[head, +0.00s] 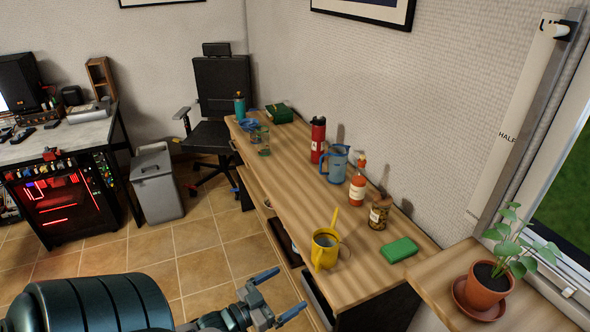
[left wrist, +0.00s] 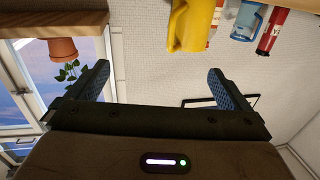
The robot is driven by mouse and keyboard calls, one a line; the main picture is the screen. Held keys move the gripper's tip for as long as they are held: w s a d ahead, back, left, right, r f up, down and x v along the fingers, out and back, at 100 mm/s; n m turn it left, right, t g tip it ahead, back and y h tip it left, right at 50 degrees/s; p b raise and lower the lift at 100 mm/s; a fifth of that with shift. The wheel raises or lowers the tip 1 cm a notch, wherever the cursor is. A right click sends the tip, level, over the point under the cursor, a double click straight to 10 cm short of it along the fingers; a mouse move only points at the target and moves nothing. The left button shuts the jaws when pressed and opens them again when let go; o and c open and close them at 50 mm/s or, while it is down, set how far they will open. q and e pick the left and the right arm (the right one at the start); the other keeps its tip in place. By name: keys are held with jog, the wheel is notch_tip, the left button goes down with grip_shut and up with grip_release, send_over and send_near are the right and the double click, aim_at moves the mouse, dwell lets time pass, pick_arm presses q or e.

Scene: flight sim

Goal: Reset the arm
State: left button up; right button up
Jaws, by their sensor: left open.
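My left arm comes in from the lower left of the head view, and its gripper (head: 279,298) is open and empty. That view is upside down, with the yellow mug (left wrist: 190,25) at the top. My right gripper does not show in either view.
A potted plant (head: 487,287) is on a ledge at right. An office chair (head: 222,95) and grey bin (head: 157,181) stand behind.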

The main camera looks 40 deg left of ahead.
pick_arm(q)
jog(key=s+a+f+n+g+y, duration=0.1)
jog(key=s+a+f+g+y, duration=0.15)
jog(key=f, duration=0.85)
jog(key=s+a+f+g+y, duration=0.1)
jog(key=s+f+g, duration=0.25)
jog(key=f, duration=0.65)
jog(key=s+a+f+n+g+y, duration=0.1)
jog(key=s+a+f+g, duration=0.15)
jog(key=f, duration=0.85)
jog(key=s+d+f+g, duration=0.4)
jog(key=s+d+f, duration=0.2)
jog(key=s+f, duration=0.3)
jog(key=s+d+f+g, duration=0.4)
jog(key=s+d+f, duration=0.2)
jog(key=s+f, duration=0.3)
jog(key=s, duration=0.4)
jog(key=shift+s+d+f, duration=0.15)
jog(key=shift+s+f, duration=0.1)
jog(key=shift+s, duration=0.15)
jog(key=shift+c, duration=0.3)
